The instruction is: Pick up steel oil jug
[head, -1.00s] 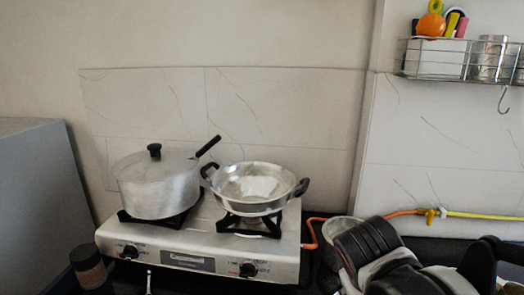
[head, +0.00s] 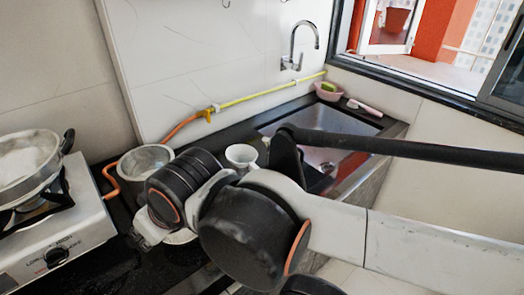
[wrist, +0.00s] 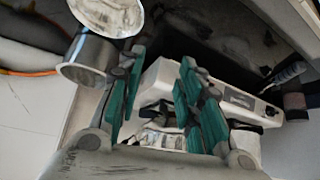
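An open steel vessel (head: 144,165), which looks like the steel oil jug, stands upright on the dark counter right of the stove. Its right side is partly behind my arm in the head view. In the wrist view a shiny steel cylinder (wrist: 88,58), probably the same vessel, is at the upper left, outside my fingers. My gripper (wrist: 158,82) is open, with teal pads apart and nothing held between them. In the head view my arm hides most of the gripper.
A gas stove (head: 62,235) with a steel pan (head: 28,165) is at the left. An orange and yellow hose (head: 255,97) runs along the wall. A white cup (head: 241,156) stands before the sink (head: 325,119). A pale dish (head: 182,237) lies below my arm.

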